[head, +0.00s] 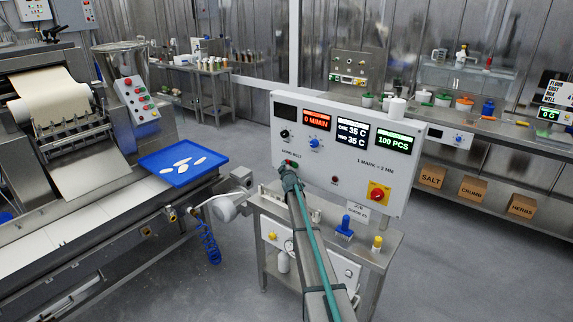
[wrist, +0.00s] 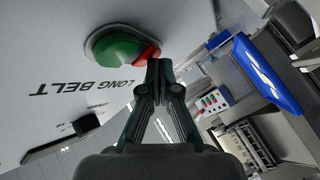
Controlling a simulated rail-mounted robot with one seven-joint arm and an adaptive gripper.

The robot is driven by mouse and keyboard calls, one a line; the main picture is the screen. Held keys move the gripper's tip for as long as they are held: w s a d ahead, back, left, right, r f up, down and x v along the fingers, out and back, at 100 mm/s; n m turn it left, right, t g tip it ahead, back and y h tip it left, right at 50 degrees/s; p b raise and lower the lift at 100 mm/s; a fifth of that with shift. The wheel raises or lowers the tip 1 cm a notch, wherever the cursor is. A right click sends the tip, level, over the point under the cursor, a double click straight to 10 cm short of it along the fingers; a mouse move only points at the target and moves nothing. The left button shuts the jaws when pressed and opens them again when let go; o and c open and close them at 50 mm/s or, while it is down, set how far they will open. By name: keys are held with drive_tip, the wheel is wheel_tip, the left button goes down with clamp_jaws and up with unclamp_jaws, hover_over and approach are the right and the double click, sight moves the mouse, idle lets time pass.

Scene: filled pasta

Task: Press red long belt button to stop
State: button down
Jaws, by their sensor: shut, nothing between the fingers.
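The long belt button pair shows in the wrist view, above upside-down "LONG BELT" lettering. Its green half (wrist: 115,52) faces me, and the red half (wrist: 147,52) sits beside it on the right. My gripper (wrist: 159,66) is shut and empty, with its fingertips at the red half and covering part of it; I cannot tell whether they touch it. In the head view my gripper (head: 287,172) reaches the lower left of the white control panel (head: 345,165) and mostly hides the button. The panel's red display (head: 317,119) reads 0 M/MIN.
A red knob on a yellow plate (head: 378,193) is at the panel's lower right. A small cart (head: 385,240) with blue and yellow items stands below the panel.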

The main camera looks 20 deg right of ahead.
drive_tip(key=shift+s+a+f+b, duration=0.1)
drive_tip(key=shift+b, duration=0.25)
drive_tip(key=shift+s+a+b, duration=0.3)
drive_tip(key=shift+a+b, duration=0.25)
drive_tip(key=shift+b, duration=0.45)
drive_tip(key=a+b, duration=0.1)
drive_tip(key=b, duration=0.2)
drive_tip(key=s+a+b, duration=0.1)
drive_tip(key=a+b, duration=0.1)
drive_tip(key=s+a+b, duration=0.1)
drive_tip(key=b, duration=0.2)
drive_tip(key=shift+s+a+b, duration=0.2)
drive_tip(key=shift+a+b, duration=0.05)
drive_tip(key=shift+b, duration=0.1)
idle(0.3)
